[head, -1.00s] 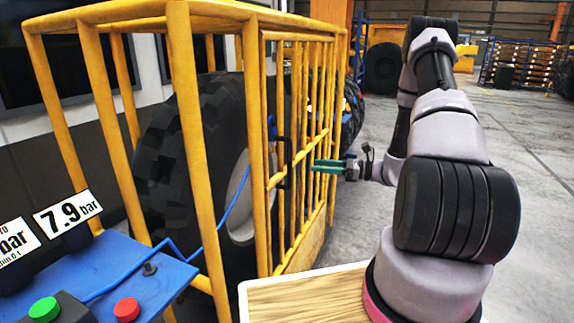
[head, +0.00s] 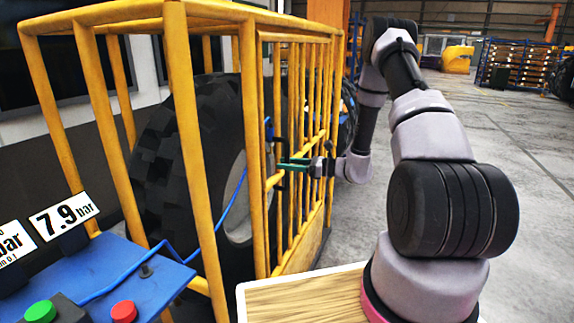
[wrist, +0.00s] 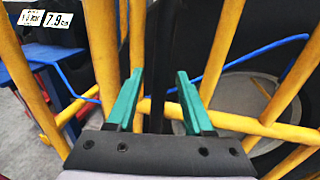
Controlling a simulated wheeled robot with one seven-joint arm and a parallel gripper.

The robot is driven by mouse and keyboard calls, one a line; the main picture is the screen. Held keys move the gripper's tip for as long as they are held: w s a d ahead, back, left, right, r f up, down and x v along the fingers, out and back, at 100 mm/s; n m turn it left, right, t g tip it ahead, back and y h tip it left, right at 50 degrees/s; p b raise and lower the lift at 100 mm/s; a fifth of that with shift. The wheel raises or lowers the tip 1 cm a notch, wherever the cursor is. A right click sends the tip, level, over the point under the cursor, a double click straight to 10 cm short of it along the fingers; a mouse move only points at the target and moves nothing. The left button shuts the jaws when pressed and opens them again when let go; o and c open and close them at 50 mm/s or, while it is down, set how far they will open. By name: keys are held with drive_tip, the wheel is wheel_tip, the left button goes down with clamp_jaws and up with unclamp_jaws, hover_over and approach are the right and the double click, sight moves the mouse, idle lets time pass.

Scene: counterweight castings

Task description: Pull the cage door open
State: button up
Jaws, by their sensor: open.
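The yellow barred cage door (head: 275,181) forms the right-hand side of the cage and looks shut. A black handle (head: 281,183) is on the door, partly hidden by my gripper. My gripper (head: 284,164), with its teal fingers, is open at the handle, coming from the right. In the wrist view my gripper (wrist: 160,76) has its fingers apart, with yellow bars beyond them.
A large black tyre (head: 185,150) stands inside the cage. A blue hose (head: 238,190) runs to it from a blue bench (head: 130,265) at the left, with red and green buttons and a 7.9 bar sign. The grey floor right of the cage is open.

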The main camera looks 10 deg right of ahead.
clamp_jaws()
idle(1.3)
